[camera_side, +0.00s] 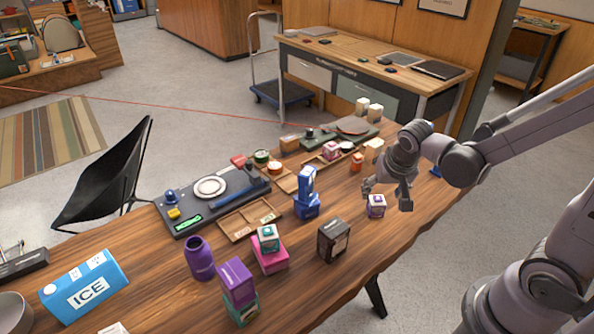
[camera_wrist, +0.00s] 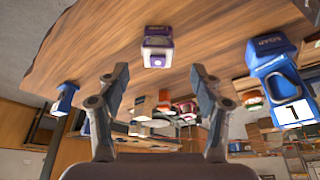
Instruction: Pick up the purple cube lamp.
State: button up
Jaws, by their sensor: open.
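The purple cube lamp (camera_side: 376,206) is a small white and purple cube on the wooden table, towards its right end. In the wrist view the lamp (camera_wrist: 157,47) shows at the top centre, with white and purple faces. My gripper (camera_side: 387,194) is open and empty, right by the lamp in the side view. In the wrist view its two fingers (camera_wrist: 158,78) stand wide apart, and the lamp appears beyond the fingertips, lined up with the gap. No contact shows between the fingers and the lamp.
A black box (camera_side: 334,240) and blue stacked items (camera_side: 306,194) stand left of the lamp. An orange jar (camera_side: 356,162) and a pale block (camera_side: 374,149) stand behind it. Bare wood surrounds the lamp, and the table's front edge is close by.

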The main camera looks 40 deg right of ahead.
aim_at(378, 199)
jog(key=shift+d+x, duration=0.2)
jog(key=shift+x, duration=2.75)
jog(key=shift+w, duration=0.1)
jog(key=c, duration=1.3)
